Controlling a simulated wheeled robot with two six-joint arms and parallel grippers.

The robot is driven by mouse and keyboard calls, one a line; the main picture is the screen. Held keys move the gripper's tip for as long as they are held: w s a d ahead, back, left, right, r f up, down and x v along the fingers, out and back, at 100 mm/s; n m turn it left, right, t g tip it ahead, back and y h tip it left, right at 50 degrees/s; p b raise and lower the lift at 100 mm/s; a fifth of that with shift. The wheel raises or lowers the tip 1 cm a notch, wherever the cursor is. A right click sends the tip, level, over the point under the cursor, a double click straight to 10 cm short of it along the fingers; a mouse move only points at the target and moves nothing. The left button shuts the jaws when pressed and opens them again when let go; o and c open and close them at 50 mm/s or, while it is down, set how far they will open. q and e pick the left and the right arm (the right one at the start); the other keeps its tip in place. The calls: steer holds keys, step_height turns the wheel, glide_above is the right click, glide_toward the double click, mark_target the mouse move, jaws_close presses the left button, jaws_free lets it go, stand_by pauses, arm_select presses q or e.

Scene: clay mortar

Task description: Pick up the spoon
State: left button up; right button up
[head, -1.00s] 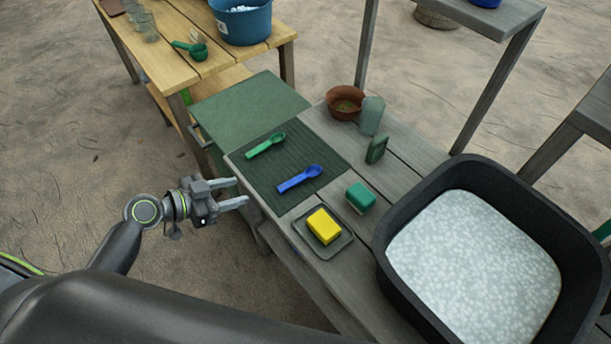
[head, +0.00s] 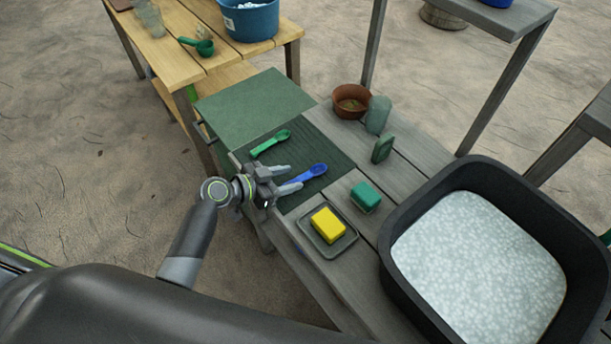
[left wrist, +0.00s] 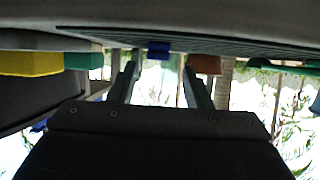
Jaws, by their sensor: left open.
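A blue spoon (head: 308,173) and a green spoon (head: 271,143) lie on the dark ribbed mat (head: 325,150) on the grey table. My left gripper (head: 289,178) is open at the near edge of the mat. Its fingers point toward the blue spoon, and its handle end is close to the fingertips. In the left wrist view, which looks upside down, the blue spoon (left wrist: 159,47) shows between the two open fingers (left wrist: 157,75). I cannot tell whether they touch it. My right gripper is not in view.
A yellow sponge (head: 327,224) sits in a tray (head: 343,241), with a green block (head: 365,196) beside it. A large black basin (head: 400,245) stands at the right. A brown bowl (head: 351,101) and a glass (head: 378,114) stand behind.

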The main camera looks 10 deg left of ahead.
mark_target(304, 176)
arm_select(q)
steer(key=x, duration=0.4)
steer(key=shift+s, duration=0.15)
jaws_close()
